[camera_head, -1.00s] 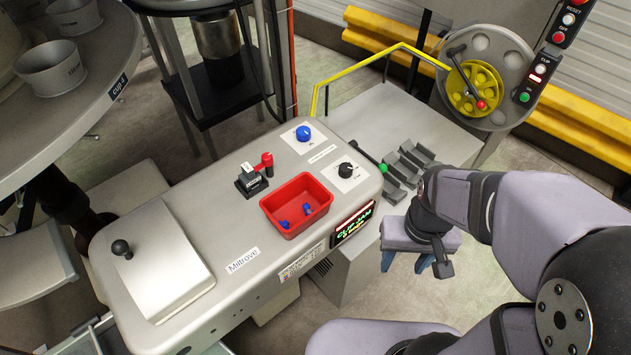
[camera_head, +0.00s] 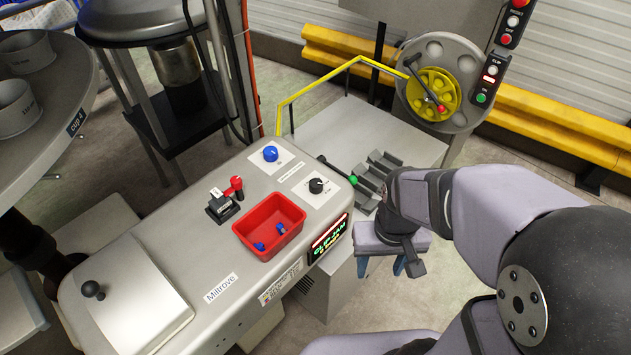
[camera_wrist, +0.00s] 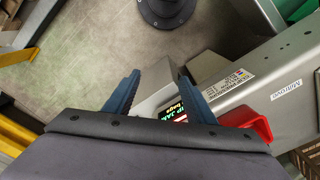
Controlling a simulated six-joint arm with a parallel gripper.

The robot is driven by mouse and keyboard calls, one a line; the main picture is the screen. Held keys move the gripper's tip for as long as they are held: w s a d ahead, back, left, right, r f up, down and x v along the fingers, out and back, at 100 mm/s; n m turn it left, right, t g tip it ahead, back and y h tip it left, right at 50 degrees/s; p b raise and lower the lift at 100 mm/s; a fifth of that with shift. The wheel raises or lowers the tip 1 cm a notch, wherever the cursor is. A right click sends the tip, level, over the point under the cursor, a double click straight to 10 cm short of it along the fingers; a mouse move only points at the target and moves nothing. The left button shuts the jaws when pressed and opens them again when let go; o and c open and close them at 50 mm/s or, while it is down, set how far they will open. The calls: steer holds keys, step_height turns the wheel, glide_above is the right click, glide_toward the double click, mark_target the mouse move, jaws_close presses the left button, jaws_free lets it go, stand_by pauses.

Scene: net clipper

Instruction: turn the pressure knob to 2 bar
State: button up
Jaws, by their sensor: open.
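A blue knob (camera_head: 270,153) stands on a white label plate on top of the grey machine housing (camera_head: 150,235). A black knob (camera_head: 316,185) with a light pointer mark sits on another white plate, closer to the housing's right end. The print is too small to read, so I cannot tell which knob is for pressure. My gripper (camera_head: 384,264) hangs to the right of the housing, apart from both knobs, with blue fingers pointing down. In the wrist view my gripper (camera_wrist: 159,76) is open and empty; neither knob shows there.
A red bin (camera_head: 269,227) with small blue pieces lies left of the black knob. A red-handled lever (camera_head: 236,184) and a green-tipped lever (camera_head: 352,180) stick up nearby. A lit display (camera_head: 328,238) is on the end face. A yellow rail (camera_head: 325,78) stands behind.

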steer(key=w+a+m+t+b, duration=0.1)
steer(key=w+a+t+b, duration=0.2)
steer(key=w, duration=1.1)
steer(key=m+t+h+b, duration=0.1)
steer(key=m+b, duration=0.1)
glide_toward(316, 183)
steer(key=shift+p+x, duration=1.6)
steer(key=shift+x, duration=2.5)
steer(key=shift+c, duration=0.6)
steer(key=c, duration=0.9)
